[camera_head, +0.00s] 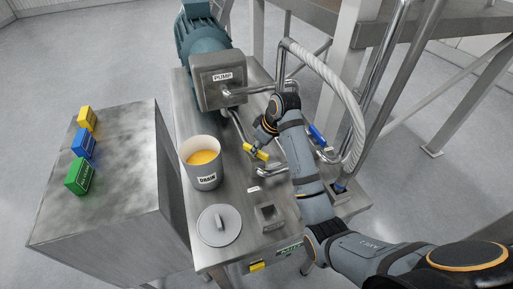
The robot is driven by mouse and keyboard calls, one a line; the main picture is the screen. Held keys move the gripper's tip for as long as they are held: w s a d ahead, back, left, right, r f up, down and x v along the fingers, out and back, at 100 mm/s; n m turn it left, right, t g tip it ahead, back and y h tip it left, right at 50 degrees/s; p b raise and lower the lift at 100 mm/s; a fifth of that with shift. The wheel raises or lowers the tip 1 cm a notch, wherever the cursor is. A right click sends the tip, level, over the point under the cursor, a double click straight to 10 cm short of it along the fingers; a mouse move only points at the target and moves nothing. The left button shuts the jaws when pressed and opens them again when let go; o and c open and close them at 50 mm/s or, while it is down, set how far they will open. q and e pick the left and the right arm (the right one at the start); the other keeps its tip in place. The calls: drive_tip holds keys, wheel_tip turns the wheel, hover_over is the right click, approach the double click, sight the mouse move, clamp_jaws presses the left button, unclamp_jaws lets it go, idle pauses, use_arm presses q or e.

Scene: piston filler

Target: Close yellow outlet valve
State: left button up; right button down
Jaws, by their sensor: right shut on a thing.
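The yellow outlet valve handle (259,154) is on the steel pipework in the middle of the steel table, just right of the drain bucket. My right arm reaches in from the lower right and bends over the pipes. My right gripper (257,146) points down at the yellow handle and is shut on it. The fingers are small and partly hidden by the wrist, so the exact grip is hard to see. The handle lies slanted, running down to the right. My left gripper is not in view.
The bucket marked DRAIN (205,180) holds orange liquid; a round grey lid (212,240) lies in front. A blue valve handle (317,135) and white ribbed hose (350,100) are close right of my arm. The PUMP box (220,90) stands behind. Coloured blocks (84,142) sit on a cabinet.

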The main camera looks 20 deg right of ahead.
drive_tip(key=n, duration=0.2)
drive_tip(key=n+g+y, duration=0.1)
drive_tip(key=n, duration=0.1)
drive_tip(key=shift+w+d+n, duration=0.15)
drive_tip(key=shift+n, duration=0.15)
drive_tip(key=shift+w+n+g+y, duration=0.15)
drive_tip(key=shift+n+g, duration=0.4)
drive_tip(key=shift+n, duration=0.7)
drive_tip(key=shift+s+n+g+y, duration=0.1)
drive_tip(key=shift+n+g+y, duration=0.3)
drive_tip(key=shift+n, duration=0.85)
drive_tip(key=c, duration=1.3)
unclamp_jaws()
drive_tip(key=shift+d+r, duration=0.2)
drive_tip(key=shift+r, duration=0.15)
drive_tip(key=d, duration=0.8)
drive_tip(key=s+d, duration=0.1)
drive_tip(key=d, duration=0.3)
drive_tip(key=shift+r, duration=0.25)
drive_tip(key=shift+f, duration=0.1)
